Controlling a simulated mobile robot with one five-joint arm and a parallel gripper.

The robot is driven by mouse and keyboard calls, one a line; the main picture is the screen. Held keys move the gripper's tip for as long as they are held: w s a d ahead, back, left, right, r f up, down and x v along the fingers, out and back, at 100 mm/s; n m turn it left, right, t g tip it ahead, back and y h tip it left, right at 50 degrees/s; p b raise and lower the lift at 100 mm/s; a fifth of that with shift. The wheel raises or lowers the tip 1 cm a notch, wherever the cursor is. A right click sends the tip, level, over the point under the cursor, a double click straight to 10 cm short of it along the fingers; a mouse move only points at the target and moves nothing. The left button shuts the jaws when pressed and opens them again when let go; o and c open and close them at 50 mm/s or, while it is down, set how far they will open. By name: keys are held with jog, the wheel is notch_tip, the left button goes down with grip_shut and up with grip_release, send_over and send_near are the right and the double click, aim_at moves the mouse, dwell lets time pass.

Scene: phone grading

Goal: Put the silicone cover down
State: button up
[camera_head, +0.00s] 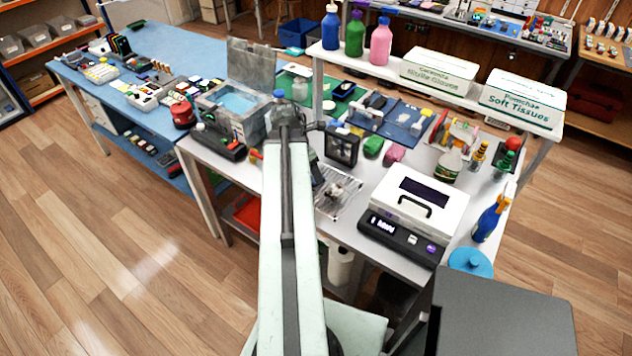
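My arm stretches from the bottom of the head view over the white workbench (385,180). My gripper (288,122) is at the arm's far end, small and mostly hidden by the arm itself. I cannot see whether its fingers are open or shut, or whether they hold anything. I cannot make out the silicone cover for certain. Small dark items lie on a green mat (312,101) behind the arm's end and on a blue mat (405,126) to its right, too small to identify.
A clear-walled tank (232,105) stands left of my arm. A small black fan (341,146) and a white machine (418,205) stand to its right. Bottles (355,36) and two boxes (440,70) line the raised shelf. A blue bench (165,50) is at the left.

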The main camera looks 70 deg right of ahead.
jog(key=b+x, duration=0.4)
jog(key=x, duration=0.1)
jog(key=shift+d+r, duration=0.1)
jog(key=shift+d, duration=0.1)
jog(key=shift+r, duration=0.15)
grip_shut()
jog(key=shift+r+p, duration=0.1)
jog(key=shift+p, duration=0.25)
